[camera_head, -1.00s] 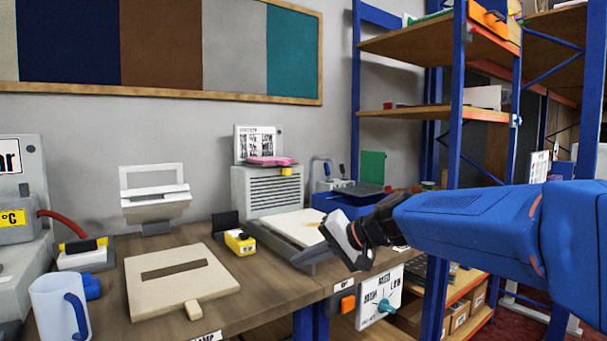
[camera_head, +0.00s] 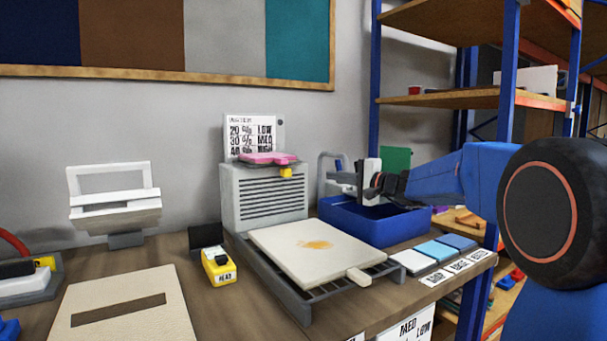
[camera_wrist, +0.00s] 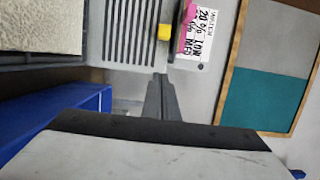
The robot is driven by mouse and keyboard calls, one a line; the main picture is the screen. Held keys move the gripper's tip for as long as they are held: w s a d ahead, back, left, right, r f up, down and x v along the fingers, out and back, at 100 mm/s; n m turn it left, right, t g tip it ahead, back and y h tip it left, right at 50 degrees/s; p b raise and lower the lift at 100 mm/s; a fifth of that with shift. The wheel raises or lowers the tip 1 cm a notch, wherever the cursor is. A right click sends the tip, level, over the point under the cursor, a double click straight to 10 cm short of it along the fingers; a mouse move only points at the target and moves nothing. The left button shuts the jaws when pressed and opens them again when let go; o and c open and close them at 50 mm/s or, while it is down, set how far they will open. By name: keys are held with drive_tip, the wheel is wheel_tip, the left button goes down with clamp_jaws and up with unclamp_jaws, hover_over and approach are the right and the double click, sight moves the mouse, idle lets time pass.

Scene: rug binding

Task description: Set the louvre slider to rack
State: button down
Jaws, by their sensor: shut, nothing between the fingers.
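The louvre slider is a small yellow knob (camera_head: 286,172) at the upper right of the grey louvred unit (camera_head: 232,208). In the wrist view, the yellow knob (camera_wrist: 164,32) is ahead of my fingertips, with the dark slats of the louvred unit (camera_wrist: 97,30) to its left. My gripper (camera_head: 335,178) is shut and empty, to the right of the knob and above a blue bin. In the wrist view, the closed fingers (camera_wrist: 160,80) point towards the knob, with a gap between them. Any marks beside the slider are too small to read.
A pink item (camera_head: 268,158) and a printed chart (camera_head: 254,137) are on top of the unit. A stained board (camera_head: 318,248) lies on the dark rack (camera_head: 296,298) in front. The blue bin (camera_head: 375,224) stands close below my gripper. A yellow block (camera_head: 219,266) is at left.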

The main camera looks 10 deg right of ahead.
drive_tip(key=shift+w+a, duration=1.2)
drive_tip(key=shift+a, duration=0.35)
drive_tip(key=shift+w+a, duration=1.2)
drive_tip(key=shift+a, duration=0.3)
drive_tip(key=shift+w+a, duration=1.2)
drive_tip(key=shift+a, duration=0.35)
drive_tip(key=s+a, duration=0.1)
drive_tip(key=a, duration=0.3)
drive_tip(key=s+a, duration=0.1)
drive_tip(key=a, duration=0.3)
drive_tip(key=s+a, duration=0.2)
drive_tip(key=a, duration=0.2)
